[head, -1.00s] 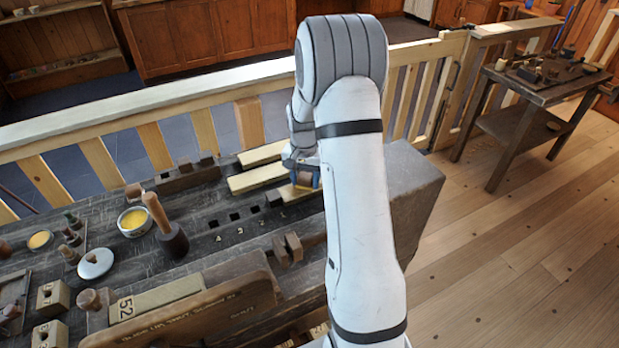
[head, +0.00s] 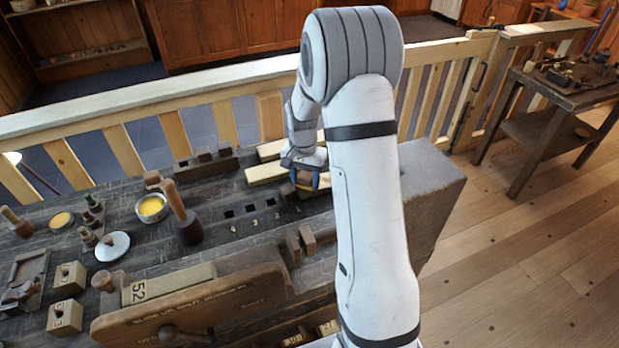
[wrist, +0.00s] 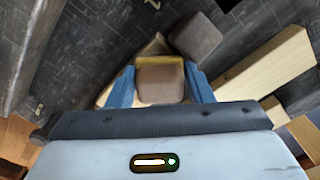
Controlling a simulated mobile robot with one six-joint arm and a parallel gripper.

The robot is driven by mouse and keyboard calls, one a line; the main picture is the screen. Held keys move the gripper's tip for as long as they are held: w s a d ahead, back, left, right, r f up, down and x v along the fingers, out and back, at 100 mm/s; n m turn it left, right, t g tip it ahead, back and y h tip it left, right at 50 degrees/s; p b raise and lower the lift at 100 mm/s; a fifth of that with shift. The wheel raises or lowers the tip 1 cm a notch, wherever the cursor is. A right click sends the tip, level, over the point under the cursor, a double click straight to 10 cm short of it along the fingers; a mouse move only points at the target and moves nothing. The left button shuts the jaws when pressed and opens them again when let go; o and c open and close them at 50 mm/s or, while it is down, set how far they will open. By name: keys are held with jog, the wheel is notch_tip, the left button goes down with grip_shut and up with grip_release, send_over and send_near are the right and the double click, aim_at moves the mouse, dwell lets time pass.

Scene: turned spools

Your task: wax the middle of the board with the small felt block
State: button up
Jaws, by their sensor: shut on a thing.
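My gripper (head: 308,184) is over the far right part of the dark bench, beside pale wooden boards. In the wrist view its two blue fingers (wrist: 161,88) are shut on a small brown block with a yellowish edge, the felt block (wrist: 160,82). In the head view the block is mostly hidden by my gripper. A pale board (head: 266,173) lies left of my gripper; in the wrist view a pale board (wrist: 262,68) is to the right of the held block. I cannot tell whether the block touches anything.
A dark square peg (wrist: 195,37) stands close to the held block. A bowl of yellow wax (head: 152,207), a mallet (head: 186,222) and a white lid (head: 112,246) are on the left of the bench. A vise jaw (head: 190,308) runs along the front. A fence (head: 230,95) stands behind.

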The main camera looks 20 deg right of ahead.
jog(key=shift+d, duration=1.3)
jog(key=shift+w+d+f, duration=0.1)
jog(key=shift+d, duration=1.55)
jog(key=shift+w+d+f, duration=0.1)
jog(key=shift+d, duration=1.5)
jog(key=shift+r+p, duration=1.7)
jog(key=shift+r, duration=1.35)
jog(key=shift+r, duration=0.1)
jog(key=shift+r+p, duration=0.95)
jog(key=shift+r, duration=0.45)
